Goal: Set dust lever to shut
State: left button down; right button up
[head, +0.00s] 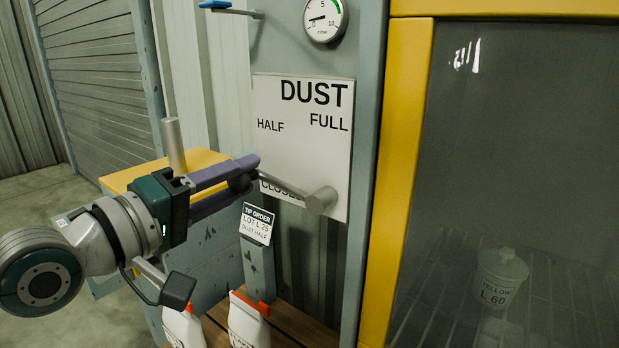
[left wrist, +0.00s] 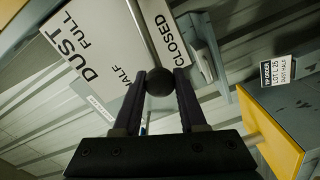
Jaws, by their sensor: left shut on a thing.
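The dust lever is a grey metal rod (head: 290,187) running left from a round hub (head: 321,200) to a dark ball knob (left wrist: 160,82). It is mounted on a white DUST panel (head: 300,110) marked HALF, FULL and CLOSED. In the head view the rod points left and slightly up, across the partly covered CLOSED label (head: 272,190). My left gripper (head: 246,176) has purple fingers shut on the ball knob. In the left wrist view the knob sits between the fingertips (left wrist: 160,84). My right gripper is not in view.
A tip order card (head: 257,224) hangs just below the lever. A gauge (head: 324,18) and a blue-handled lever (head: 217,5) are above. A yellow-framed window (head: 405,150) stands right. White bags (head: 248,320) with orange tops are below, and a yellow-topped box (head: 135,172) is behind the arm.

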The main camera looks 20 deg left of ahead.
pick_arm(q)
jog(key=shift+f+n+b, duration=0.6)
jog(key=shift+f+n, duration=0.1)
jog(key=shift+f, duration=0.05)
jog(key=shift+c, duration=2.3)
grip_release()
jog(key=shift+s, duration=0.1)
jog(key=v, duration=0.9)
jog(key=shift+s+a, duration=0.15)
jog(key=shift+s, duration=0.2)
jog(key=shift+r, duration=0.1)
